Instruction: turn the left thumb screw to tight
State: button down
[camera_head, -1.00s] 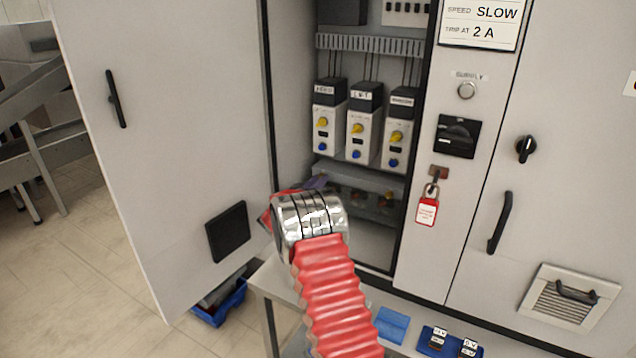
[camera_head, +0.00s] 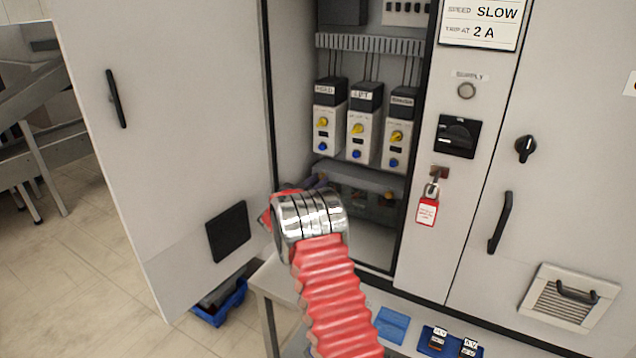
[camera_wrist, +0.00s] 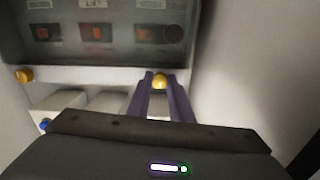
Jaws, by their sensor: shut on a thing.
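In the wrist view, the two purple fingers of my gripper (camera_wrist: 160,100) are shut on a brass-coloured thumb screw (camera_wrist: 160,80), whose round head shows between their tips. A second brass thumb screw (camera_wrist: 24,75) is at the far left of that view, apart from my gripper; it shows at the cover's right in the head view (camera_head: 390,196). A clear cover (camera_wrist: 95,50) lies by the screws, with several dark blocks with reddish windows behind it. In the head view, my red and chrome wrist mostly hides my fingers and the left screw. How tight the screw is, I cannot tell.
The open cabinet door (camera_head: 170,150) stands left of my arm. Drives with yellow and blue knobs (camera_head: 358,135) are above the cover. A red padlock tag (camera_head: 427,211) hangs on the right panel. A bench (camera_head: 268,285) with blue trays (camera_head: 392,325) stands below.

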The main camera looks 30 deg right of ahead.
jog(key=shift+s+f, duration=0.1)
jog(key=shift+f, duration=0.4)
jog(key=c, duration=2)
grip_release()
jog(key=o, duration=0.4)
jog(key=shift+r, duration=0.3)
jog(key=v, duration=1.3)
jog(key=shift+s+a, duration=0.15)
jog(key=shift+a, duration=0.1)
